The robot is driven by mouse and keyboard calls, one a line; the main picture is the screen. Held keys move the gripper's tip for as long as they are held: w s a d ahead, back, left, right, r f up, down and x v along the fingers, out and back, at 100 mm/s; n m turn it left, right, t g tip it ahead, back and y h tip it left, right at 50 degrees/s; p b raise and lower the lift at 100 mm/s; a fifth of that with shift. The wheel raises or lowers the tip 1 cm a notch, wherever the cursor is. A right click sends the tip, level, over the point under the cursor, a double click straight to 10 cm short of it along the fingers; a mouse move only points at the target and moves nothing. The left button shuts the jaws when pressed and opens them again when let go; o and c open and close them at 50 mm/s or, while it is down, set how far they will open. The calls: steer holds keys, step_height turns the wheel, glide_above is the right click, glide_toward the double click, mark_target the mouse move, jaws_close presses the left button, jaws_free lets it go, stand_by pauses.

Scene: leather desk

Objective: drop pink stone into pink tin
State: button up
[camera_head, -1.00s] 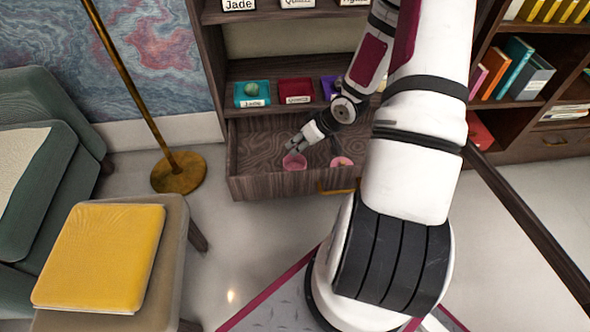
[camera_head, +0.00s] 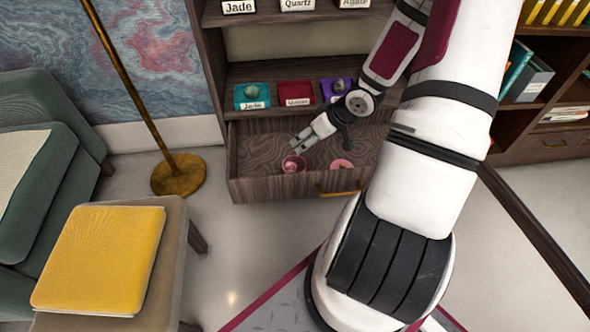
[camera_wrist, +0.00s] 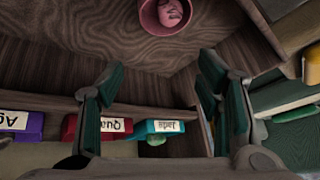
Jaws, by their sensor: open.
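The pink tin (camera_head: 292,165) stands in the open wooden drawer, left of its middle. The pink stone (camera_wrist: 170,12) lies inside the tin in the wrist view, with the tin's wall (camera_wrist: 149,20) around it; part of both is cut off by the top edge. My gripper (camera_head: 297,145) is just above and behind the tin in the head view. Its two fingers are spread apart with nothing between them, as the wrist view (camera_wrist: 150,85) also shows.
A pink lid-like disc (camera_head: 341,165) lies in the drawer (camera_head: 262,187) to the right of the tin. Above, a shelf holds a teal box (camera_head: 246,97), a red box (camera_head: 290,92) and a purple box (camera_head: 329,87), labelled. A lamp pole (camera_head: 135,85) stands at left.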

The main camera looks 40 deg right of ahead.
steer(key=v, duration=0.7)
steer(key=shift+d, duration=0.1)
stand_by(0.5)
